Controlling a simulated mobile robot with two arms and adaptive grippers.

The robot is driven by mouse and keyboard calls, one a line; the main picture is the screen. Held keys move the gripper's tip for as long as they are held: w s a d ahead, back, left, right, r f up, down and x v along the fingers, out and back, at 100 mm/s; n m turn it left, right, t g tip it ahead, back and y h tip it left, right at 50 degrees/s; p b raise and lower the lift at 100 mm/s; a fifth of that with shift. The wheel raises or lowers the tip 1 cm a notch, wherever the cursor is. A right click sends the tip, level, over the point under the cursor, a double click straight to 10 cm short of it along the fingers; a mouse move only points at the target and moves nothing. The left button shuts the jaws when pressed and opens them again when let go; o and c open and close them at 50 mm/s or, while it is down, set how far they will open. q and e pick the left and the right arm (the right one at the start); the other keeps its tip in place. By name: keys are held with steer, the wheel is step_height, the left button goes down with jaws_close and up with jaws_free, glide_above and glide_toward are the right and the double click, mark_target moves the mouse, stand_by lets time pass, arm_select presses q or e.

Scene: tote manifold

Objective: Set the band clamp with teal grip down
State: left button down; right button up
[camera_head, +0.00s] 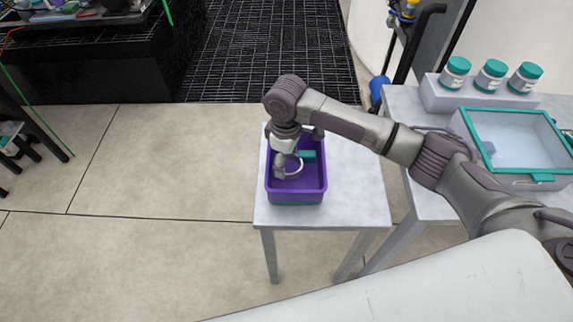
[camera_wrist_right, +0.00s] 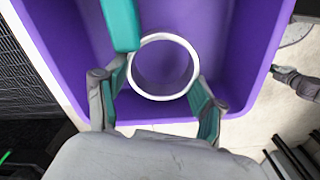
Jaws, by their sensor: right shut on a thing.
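The band clamp is a pale metal ring (camera_wrist_right: 165,97) with a teal grip (camera_wrist_right: 121,25); the teal grip also shows in the head view (camera_head: 307,156). My right gripper (camera_head: 285,165) is shut on the ring, with one finger on each side of it in the right wrist view (camera_wrist_right: 160,84). The gripper points down and holds the clamp over or within the open purple tote (camera_head: 297,198). In the wrist view the tote walls surround the clamp on several sides. I cannot tell whether the clamp touches the tote floor. My left gripper is not in view.
The tote stands on a small white table (camera_head: 350,205) with bare top to its right. A second table at right holds a teal-rimmed clear bin (camera_head: 515,135) and white jars with teal lids (camera_head: 491,76) on a raised block. Open floor lies at left.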

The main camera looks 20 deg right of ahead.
steer(key=shift+f, duration=1.25)
steer(key=o, duration=1.2)
steer(key=shift+f, duration=0.15)
steer(key=shift+c, duration=0.2)
step_height(320, 180, up, 12)
steer(key=shift+r, duration=0.2)
steer(key=shift+f, duration=0.1)
